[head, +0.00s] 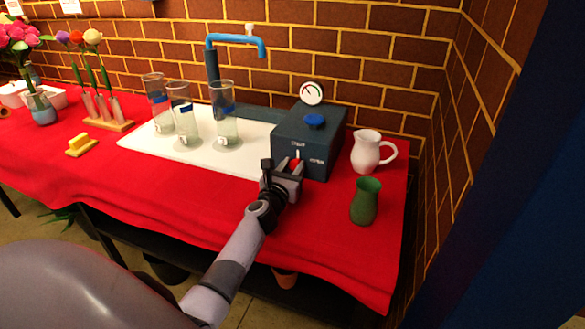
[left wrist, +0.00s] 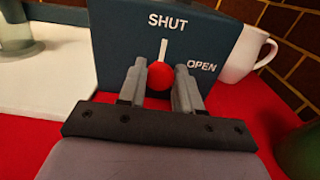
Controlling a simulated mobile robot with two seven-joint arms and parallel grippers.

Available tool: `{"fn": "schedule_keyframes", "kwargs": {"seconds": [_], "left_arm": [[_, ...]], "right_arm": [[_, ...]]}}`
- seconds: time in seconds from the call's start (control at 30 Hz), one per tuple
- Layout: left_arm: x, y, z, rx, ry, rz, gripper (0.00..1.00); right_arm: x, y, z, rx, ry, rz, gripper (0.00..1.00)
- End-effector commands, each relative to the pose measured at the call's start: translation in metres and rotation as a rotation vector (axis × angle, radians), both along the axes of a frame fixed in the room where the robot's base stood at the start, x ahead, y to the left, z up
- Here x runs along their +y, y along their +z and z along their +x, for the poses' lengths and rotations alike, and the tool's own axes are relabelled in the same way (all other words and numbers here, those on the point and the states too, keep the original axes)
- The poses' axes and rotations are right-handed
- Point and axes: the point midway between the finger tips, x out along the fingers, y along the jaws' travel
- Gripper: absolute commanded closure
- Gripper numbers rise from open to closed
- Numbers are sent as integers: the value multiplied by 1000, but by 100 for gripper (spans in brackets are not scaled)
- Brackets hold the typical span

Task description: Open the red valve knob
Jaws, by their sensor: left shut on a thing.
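The red valve knob (left wrist: 160,78) is on the front face of a dark blue-grey box (head: 305,143). A white pointer line above the knob points up at the word SHUT; the word OPEN is at the right. My left gripper (head: 286,168) is at the box front, with its two fingers on either side of the knob. In the left wrist view the gripper (left wrist: 160,84) is closed on the knob. In the head view the knob (head: 296,163) is mostly hidden by the gripper. My right gripper is not in view.
A white jug (head: 367,152) and a green vase (head: 365,201) stand right of the box on the red cloth (head: 190,213). Glass cylinders (head: 224,120) stand on a white board (head: 250,158) at left, beneath a blue tap (head: 235,40). A blue knob (head: 315,121) and gauge (head: 312,93) top the box.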

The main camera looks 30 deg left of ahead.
Motion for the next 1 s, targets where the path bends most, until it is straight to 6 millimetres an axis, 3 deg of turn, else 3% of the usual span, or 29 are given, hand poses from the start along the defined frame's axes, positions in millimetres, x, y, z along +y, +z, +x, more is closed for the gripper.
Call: {"fn": "schedule_keyframes", "kwargs": {"seconds": [0.37, 1.0], "left_arm": [[-1, -1, 0, 41, 0, 166, 97], [-2, -2, 0, 183, -1, 747, 97]], "right_arm": [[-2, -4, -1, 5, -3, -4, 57], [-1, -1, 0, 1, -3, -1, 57]]}}
